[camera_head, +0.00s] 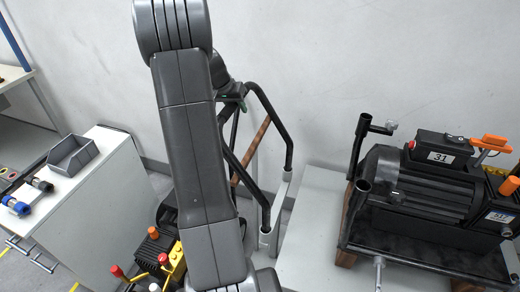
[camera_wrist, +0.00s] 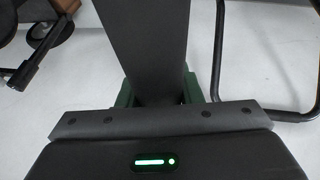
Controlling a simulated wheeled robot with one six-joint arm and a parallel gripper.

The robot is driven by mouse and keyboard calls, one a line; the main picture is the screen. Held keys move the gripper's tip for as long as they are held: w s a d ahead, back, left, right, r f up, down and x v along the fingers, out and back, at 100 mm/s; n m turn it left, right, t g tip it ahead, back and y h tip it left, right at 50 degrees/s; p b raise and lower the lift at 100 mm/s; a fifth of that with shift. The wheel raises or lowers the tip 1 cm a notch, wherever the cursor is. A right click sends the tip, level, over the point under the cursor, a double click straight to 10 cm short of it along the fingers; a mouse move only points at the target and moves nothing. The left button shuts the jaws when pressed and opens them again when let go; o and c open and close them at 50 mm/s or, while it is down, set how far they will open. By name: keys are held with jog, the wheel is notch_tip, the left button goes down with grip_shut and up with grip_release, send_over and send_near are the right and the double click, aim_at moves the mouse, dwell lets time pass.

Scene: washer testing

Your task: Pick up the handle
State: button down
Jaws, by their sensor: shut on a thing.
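The handle (camera_head: 272,112) appears to be the black bent-tube frame in the middle of the head view, its lower ends at pale sockets. My gripper (camera_head: 234,97) is at its upper end, partly hidden behind my arm. In the wrist view my gripper (camera_wrist: 158,92) has its green-edged fingers on both sides of a wide dark bar (camera_wrist: 143,42) and is shut on it. I cannot tell clearly how this bar joins the tubes. A black tube (camera_wrist: 217,45) curves down past the right finger and bends along the right side. The contact itself is mostly hidden.
At right stands a black motor unit (camera_head: 425,190) marked 31 on a dark frame. A white cabinet (camera_head: 85,195) at left carries a grey bin (camera_head: 73,155). Red and yellow knobs (camera_head: 165,260) are low beside my arm. A grey wall (camera_head: 330,60) stands close behind.

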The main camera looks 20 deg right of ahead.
jog(key=shift+r, duration=0.25)
jog(key=shift+r+p, duration=0.15)
jog(key=shift+p, duration=0.3)
notch_tip(320, 180, up, 10)
jog(key=shift+f+b, duration=0.1)
jog(key=shift+b, duration=0.4)
